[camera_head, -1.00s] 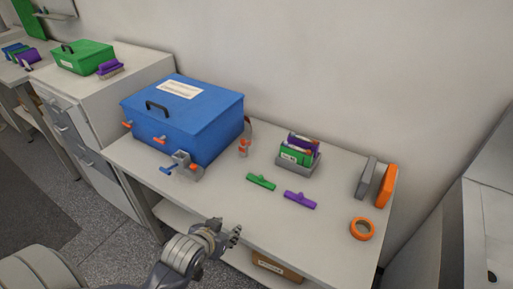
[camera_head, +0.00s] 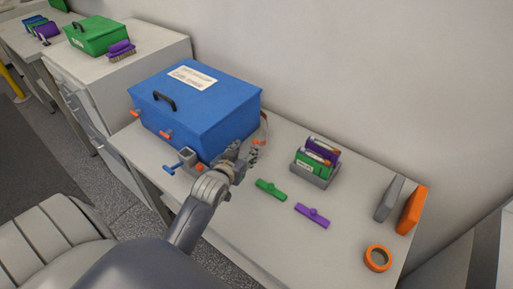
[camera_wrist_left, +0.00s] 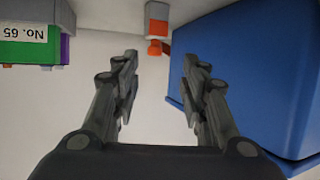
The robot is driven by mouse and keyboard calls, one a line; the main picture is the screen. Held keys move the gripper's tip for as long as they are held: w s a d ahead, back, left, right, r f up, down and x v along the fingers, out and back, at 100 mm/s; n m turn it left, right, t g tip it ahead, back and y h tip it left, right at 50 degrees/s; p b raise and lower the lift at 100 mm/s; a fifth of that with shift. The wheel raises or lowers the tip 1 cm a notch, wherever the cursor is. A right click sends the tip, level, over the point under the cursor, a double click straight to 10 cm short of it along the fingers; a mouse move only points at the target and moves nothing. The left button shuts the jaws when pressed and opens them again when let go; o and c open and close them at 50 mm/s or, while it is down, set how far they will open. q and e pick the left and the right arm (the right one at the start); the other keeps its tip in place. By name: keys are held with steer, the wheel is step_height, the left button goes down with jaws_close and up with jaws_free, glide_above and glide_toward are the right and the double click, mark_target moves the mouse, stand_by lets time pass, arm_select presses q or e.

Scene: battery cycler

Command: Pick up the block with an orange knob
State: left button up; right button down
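A small grey block with an orange band and an orange knob (camera_wrist_left: 156,28) is at the top middle of the left wrist view. It lies ahead of my left gripper, in line with the gap between the fingers and apart from them. My left gripper (camera_wrist_left: 158,62) is open with nothing between its fingers. In the head view, my left gripper (camera_head: 250,152) is over the table beside the blue box's right side and partly hides the block. My right gripper is not in view.
The blue box (camera_head: 215,115) stands close to my left gripper; a vise-like grey piece (camera_head: 185,158) is at its front. A grey holder with green and purple packs (camera_head: 316,160), a green piece (camera_head: 271,189), a purple piece (camera_head: 312,215) and an orange ring (camera_head: 378,258) lie to the right.

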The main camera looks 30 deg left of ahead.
mark_target(256, 141)
arm_select(q)
steer(key=x, duration=0.4)
steer(key=p+x, duration=0.1)
steer(key=x, duration=0.1)
steer(key=shift+w+d+r, duration=0.15)
steer(key=shift+w+d, duration=0.1)
steer(key=shift+d, duration=0.1)
steer(key=shift+w, duration=0.3)
steer(key=shift+w+a+f, duration=0.1)
steer(key=shift+f, duration=0.15)
steer(key=shift+c, duration=1.1)
jaws_close()
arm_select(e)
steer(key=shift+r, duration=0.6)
